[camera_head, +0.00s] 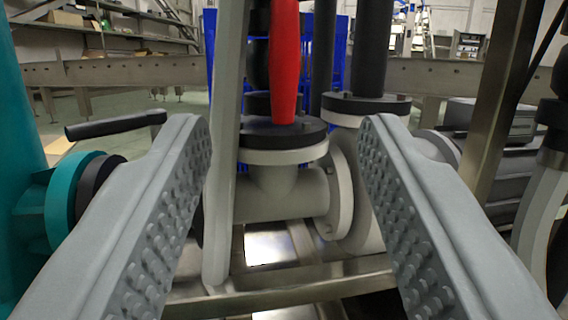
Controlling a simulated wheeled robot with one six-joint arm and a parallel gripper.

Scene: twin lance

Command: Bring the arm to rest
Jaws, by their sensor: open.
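My gripper (285,140) is open and empty. Its two grey fingers with studded inner faces reach up from the lower left and lower right corners. Between the fingers, farther off, stands grey pipework (275,192) with dark flanges. A red handle (284,62) points upright above the middle flange, in the gap between the fingertips. I cannot tell how far it is from the fingertips. Neither finger visibly grips anything. The rest of my arm is not in view.
A teal pipe (22,150) with a flange and a black lever (115,124) stand at left. A brown metal post (503,95) and grey machinery (495,125) are at right. A metal frame bar (290,287) crosses below. Shelves (100,35) stand far back.

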